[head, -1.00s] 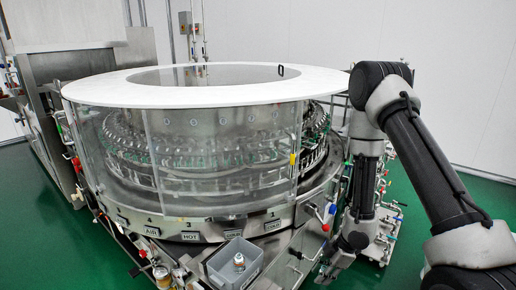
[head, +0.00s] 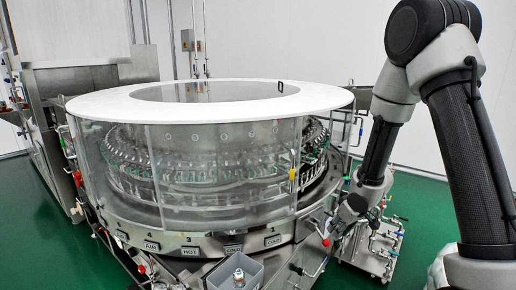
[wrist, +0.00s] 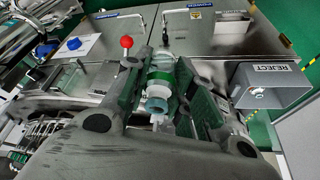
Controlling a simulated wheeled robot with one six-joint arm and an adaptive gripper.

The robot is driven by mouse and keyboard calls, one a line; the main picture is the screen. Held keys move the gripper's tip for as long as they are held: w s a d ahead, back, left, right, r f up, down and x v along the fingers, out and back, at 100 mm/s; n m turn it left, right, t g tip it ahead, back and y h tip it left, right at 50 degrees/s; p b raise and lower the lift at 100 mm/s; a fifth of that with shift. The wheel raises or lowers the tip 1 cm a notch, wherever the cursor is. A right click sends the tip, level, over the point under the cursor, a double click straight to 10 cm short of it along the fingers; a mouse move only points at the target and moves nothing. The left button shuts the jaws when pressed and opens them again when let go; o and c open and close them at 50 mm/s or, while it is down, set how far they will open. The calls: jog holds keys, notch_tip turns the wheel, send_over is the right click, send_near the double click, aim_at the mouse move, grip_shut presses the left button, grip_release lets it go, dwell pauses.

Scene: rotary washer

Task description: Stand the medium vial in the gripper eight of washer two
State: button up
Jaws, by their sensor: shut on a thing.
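My gripper (wrist: 158,88) is shut on a vial (wrist: 157,106) in the wrist view. The vial is pale and partly clear, and the fingers hide some of its sides. In the head view my gripper (head: 335,228) hangs by the right side of the washer, and the vial cannot be made out there. The rotary washer (head: 205,212) is a round machine with clear walls and a white ring lid. A ring of metal holders (head: 150,170) shows blurred through the walls. Which holder is number eight cannot be read.
A grey bin marked REJECT (wrist: 275,86) has a small vial (wrist: 256,91) in it; the bin (head: 222,273) also shows at the washer's front. A red-knobbed lever (wrist: 126,42) stands near my gripper. Pipes and valves (head: 372,250) stand right of the washer.

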jog(key=w+d+r+m+h, duration=0.2)
jog(key=w+r+m, duration=0.3)
jog(key=r, duration=0.2)
jog(key=shift+d+r+m+t, duration=0.25)
jog(key=shift+m+t, duration=0.05)
jog(key=shift+s+f, duration=0.1)
